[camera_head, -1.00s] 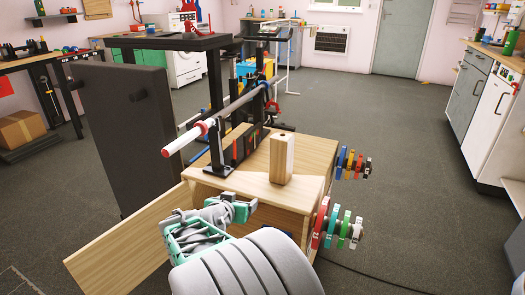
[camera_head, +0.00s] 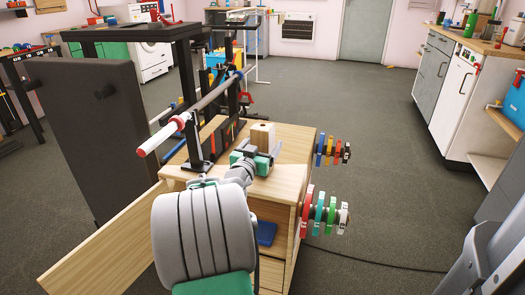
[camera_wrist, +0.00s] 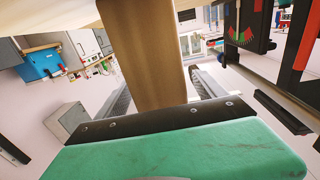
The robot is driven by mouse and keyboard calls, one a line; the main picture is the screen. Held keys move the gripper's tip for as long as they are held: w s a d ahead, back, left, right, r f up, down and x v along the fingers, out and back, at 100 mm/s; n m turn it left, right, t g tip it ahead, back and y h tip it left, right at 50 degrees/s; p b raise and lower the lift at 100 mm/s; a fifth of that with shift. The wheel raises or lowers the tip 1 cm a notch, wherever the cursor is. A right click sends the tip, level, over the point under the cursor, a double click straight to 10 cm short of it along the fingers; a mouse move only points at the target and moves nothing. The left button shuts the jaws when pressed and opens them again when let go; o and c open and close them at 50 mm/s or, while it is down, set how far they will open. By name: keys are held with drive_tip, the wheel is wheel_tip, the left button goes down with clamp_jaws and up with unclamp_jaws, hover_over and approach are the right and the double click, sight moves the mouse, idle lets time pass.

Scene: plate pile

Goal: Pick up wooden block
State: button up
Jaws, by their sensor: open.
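The wooden block (camera_head: 263,133) stands upright on the light wooden cabinet top (camera_head: 297,142). My gripper (camera_head: 260,149) is at the near side of the block in the head view and hides its lower part. In the wrist view, the block (camera_wrist: 148,55) stands between the two grey fingers of my gripper (camera_wrist: 160,88). The fingers are open, one on each side of it, with a visible gap at least on the right. I cannot tell how deep the block sits between them.
A metal bar with a red-and-white end (camera_head: 152,143) lies on a black stand just left of the block. Coloured plates (camera_head: 318,213) hang at the cabinet's right side. A black padded bench (camera_head: 85,130) stands at the left.

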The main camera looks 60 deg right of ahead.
drive_tip(key=shift+r, duration=0.1)
clamp_jaws()
idle(0.7)
